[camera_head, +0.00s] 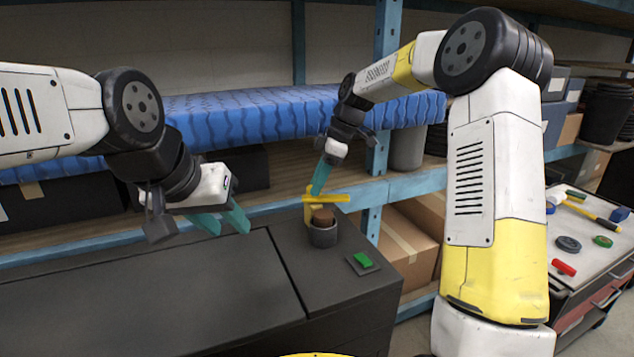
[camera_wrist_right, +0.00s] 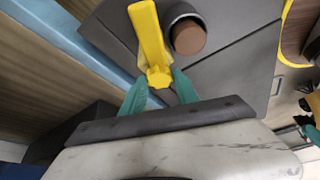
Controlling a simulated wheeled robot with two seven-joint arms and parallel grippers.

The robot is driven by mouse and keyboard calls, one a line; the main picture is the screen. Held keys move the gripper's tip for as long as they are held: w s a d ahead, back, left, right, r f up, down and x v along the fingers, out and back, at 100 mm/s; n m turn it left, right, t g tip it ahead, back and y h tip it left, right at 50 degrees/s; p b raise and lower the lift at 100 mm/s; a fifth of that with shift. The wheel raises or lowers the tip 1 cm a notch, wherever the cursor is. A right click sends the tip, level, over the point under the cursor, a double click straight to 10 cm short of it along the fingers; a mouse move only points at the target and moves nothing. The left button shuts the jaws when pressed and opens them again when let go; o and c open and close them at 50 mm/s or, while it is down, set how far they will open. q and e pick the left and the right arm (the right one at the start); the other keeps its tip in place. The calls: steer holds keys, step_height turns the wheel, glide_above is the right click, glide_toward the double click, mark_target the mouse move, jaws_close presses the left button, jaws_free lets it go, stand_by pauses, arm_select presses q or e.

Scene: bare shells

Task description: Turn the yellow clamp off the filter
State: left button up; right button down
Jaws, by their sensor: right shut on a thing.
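The yellow clamp (camera_head: 340,198) is a bar on a short yellow upright, beside the filter on the dark cabinet top. The filter (camera_head: 323,215) has a brown round top and sits in a grey cup. My right gripper (camera_head: 317,190) is shut on the clamp from above. In the right wrist view, the teal fingers (camera_wrist_right: 159,82) are on both sides of the clamp's near end, and the clamp's arm (camera_wrist_right: 147,30) extends away alongside the brown filter top (camera_wrist_right: 189,37). My left gripper (camera_head: 223,222) is open and empty above the left part of the cabinet top.
A green switch (camera_head: 363,260) on a small plate lies right of the filter. The cabinet top (camera_head: 190,290) is otherwise bare. Behind it stand blue shelving (camera_head: 385,40) and a blue wavy roll (camera_head: 240,117). A cart (camera_head: 590,235) with tools stands at right.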

steer(key=shift+w+n+g+h, duration=0.15)
steer(key=shift+n+g, duration=0.25)
steer(key=shift+n, duration=0.7)
steer(key=shift+w+n+g+h, duration=0.15)
steer(key=shift+n+g, duration=0.25)
steer(key=shift+n, duration=0.7)
steer(key=shift+s, duration=0.1)
steer(key=c, duration=0.9)
jaws_free()
steer(key=shift+c, duration=0.2)
steer(key=v, duration=0.7)
steer(key=shift+d+r, duration=0.2)
steer(key=shift+r, duration=0.1)
